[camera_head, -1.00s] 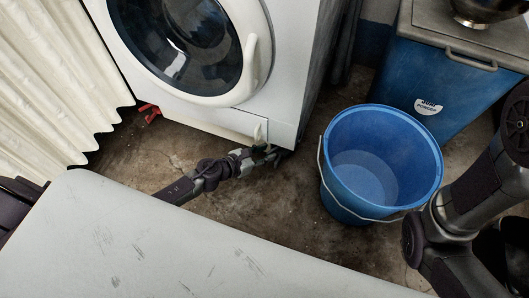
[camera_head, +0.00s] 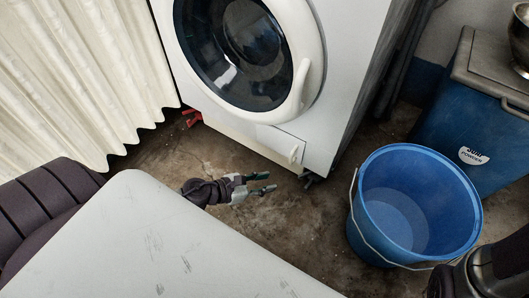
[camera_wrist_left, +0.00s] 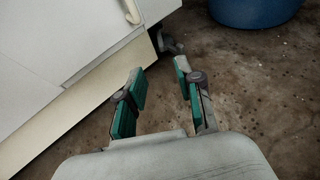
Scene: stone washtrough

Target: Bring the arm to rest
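My left gripper (camera_head: 262,188) is low over the concrete floor in front of the washing machine (camera_head: 322,110). Its two fingers are apart with nothing between them; in the left wrist view the green-padded fingers (camera_wrist_left: 160,88) also stand open and empty. The small flap (camera_head: 281,144) at the machine's lower front is a short way beyond the fingertips, apart from them. Part of my left arm is hidden behind my pale base top. My right arm shows at the bottom right corner; its gripper is out of the picture.
A blue bucket (camera_head: 365,240) stands on the floor to the right. A blue powder bin (camera_head: 455,125) with a grey lid (camera_head: 480,65) is behind it. A pleated white curtain (camera_head: 75,75) hangs at left, with a red object (camera_head: 193,118) near its foot. Bare floor lies between machine and bucket.

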